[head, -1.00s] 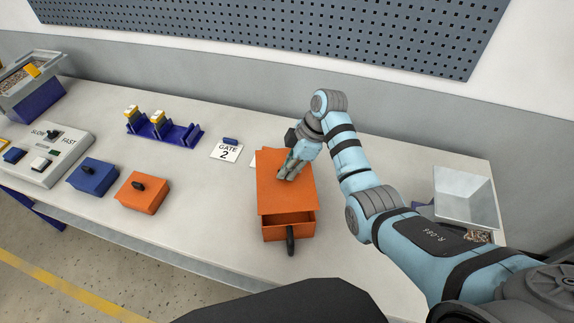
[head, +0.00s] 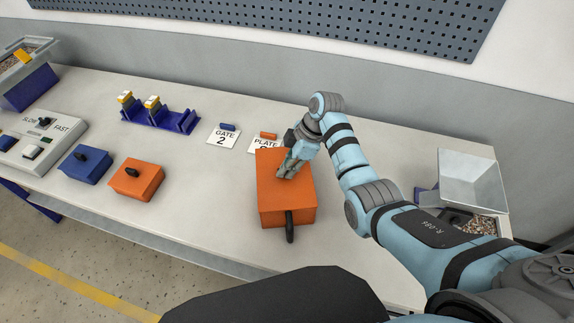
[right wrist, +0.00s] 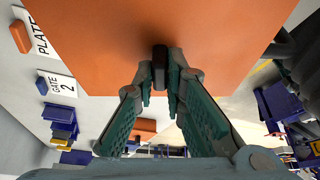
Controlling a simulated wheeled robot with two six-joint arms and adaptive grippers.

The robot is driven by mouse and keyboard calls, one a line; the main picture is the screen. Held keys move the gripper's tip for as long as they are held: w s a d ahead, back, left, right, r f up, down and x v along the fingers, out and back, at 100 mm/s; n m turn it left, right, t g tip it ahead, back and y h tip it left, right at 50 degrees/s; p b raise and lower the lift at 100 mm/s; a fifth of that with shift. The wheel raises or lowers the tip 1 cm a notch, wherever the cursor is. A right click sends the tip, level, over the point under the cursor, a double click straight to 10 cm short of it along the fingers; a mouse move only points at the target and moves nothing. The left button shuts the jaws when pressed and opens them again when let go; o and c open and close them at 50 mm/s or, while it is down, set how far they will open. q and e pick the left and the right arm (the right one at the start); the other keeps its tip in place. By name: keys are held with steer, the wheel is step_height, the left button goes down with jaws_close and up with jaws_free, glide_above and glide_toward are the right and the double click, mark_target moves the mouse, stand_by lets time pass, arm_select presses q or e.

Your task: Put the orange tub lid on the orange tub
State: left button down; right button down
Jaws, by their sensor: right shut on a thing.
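The orange tub lid (head: 270,184) lies over the top of the orange tub (head: 272,217), its edges roughly lined up with the walls. The tub stands on the bench with its dark handle (head: 290,228) toward me. My right gripper (head: 288,173) is above the lid, shut on its dark knob. In the right wrist view the fingers (right wrist: 161,80) close on the knob, and the lid (right wrist: 95,55) fills the upper part. The tub's inside is hidden. My left gripper is not in view.
A blue box (head: 85,165) and a smaller orange box (head: 137,179), each with a dark knob, stand to the left. Labelled cards (head: 223,138) lie behind. A metal hopper (head: 470,180) stands at the right. Bench between the orange boxes is clear.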

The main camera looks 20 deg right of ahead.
steer(key=c, duration=1.6)
jaws_free()
steer(key=shift+o, duration=0.2)
steer(key=shift+d+r, duration=0.1)
steer(key=shift+r, duration=0.2)
steer(key=v, duration=0.7)
